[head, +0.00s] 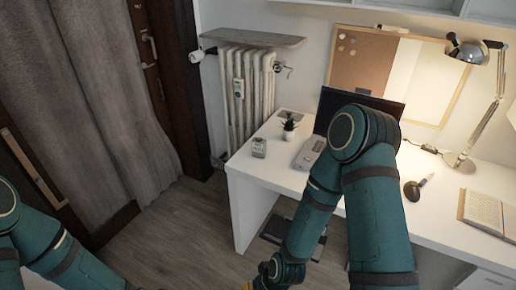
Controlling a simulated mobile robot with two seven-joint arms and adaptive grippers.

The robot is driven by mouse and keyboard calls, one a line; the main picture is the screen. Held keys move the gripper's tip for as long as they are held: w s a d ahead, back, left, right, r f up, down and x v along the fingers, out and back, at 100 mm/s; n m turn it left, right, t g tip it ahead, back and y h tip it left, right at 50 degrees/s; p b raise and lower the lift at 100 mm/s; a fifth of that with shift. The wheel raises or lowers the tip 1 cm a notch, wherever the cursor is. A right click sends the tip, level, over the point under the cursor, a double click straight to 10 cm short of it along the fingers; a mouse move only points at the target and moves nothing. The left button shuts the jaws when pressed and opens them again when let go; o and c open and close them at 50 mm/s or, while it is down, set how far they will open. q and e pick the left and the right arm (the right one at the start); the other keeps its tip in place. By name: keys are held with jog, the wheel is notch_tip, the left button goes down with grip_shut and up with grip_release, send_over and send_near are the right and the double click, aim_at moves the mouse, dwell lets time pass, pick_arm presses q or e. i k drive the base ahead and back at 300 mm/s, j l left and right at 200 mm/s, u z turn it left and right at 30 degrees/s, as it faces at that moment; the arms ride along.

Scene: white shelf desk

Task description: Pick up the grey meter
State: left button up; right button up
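A small grey box-like device (259,147), which looks like the grey meter, stands on the white desk (262,180) near its left end. Nothing touches it. A larger light grey device (310,152) lies to its right, partly hidden by my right arm. I cannot tell for certain which of the two is the meter. My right arm crosses the desk from the lower right, and its wrist runs down to the bottom edge. My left arm is at the lower left, away from the desk. Neither gripper's fingers show.
A small potted plant (289,125) and a dark laptop screen (358,104) stand behind the devices. A computer mouse (412,190), an open book (484,210) and a desk lamp (478,100) are at the right. A radiator (247,92) stands left of the desk; the floor (180,225) there is clear.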

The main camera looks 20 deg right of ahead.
aim_at(259, 147)
jog(key=i+j, duration=0.15)
jog(key=i, duration=0.2)
jog(key=i+j+z, duration=0.1)
jog(key=i, duration=0.3)
jog(key=i+j, duration=0.25)
jog(key=i+l+z, duration=0.05)
jog(key=i, duration=0.05)
